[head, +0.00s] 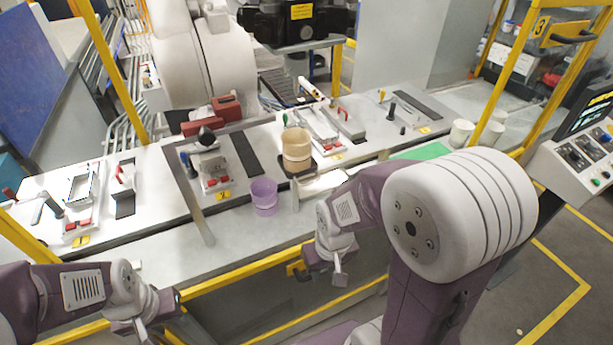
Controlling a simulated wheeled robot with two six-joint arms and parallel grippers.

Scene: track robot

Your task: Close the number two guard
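A low yellow guard rail (240,278) runs along the front of the bench. A small yellow plate with a dark handle (296,269) sits on it near the middle; I cannot read a number there. My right gripper (325,274) hangs just right of this plate, pointing down; whether it touches the handle is unclear. My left gripper (152,318) is low at the left, near the rail's left end. Nothing shows clearly between either gripper's fingers, and their opening is hard to make out. Another yellow guard, numbered 3 (560,32), stands raised at the upper right with a black handle.
The white bench (145,255) holds clamp fixtures (212,168), a purple cup (264,197), a tan container (297,150) and white cups (461,133). A pale robot arm (195,60) stands behind. A control panel (585,150) is at the right. My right forearm hides part of the bench.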

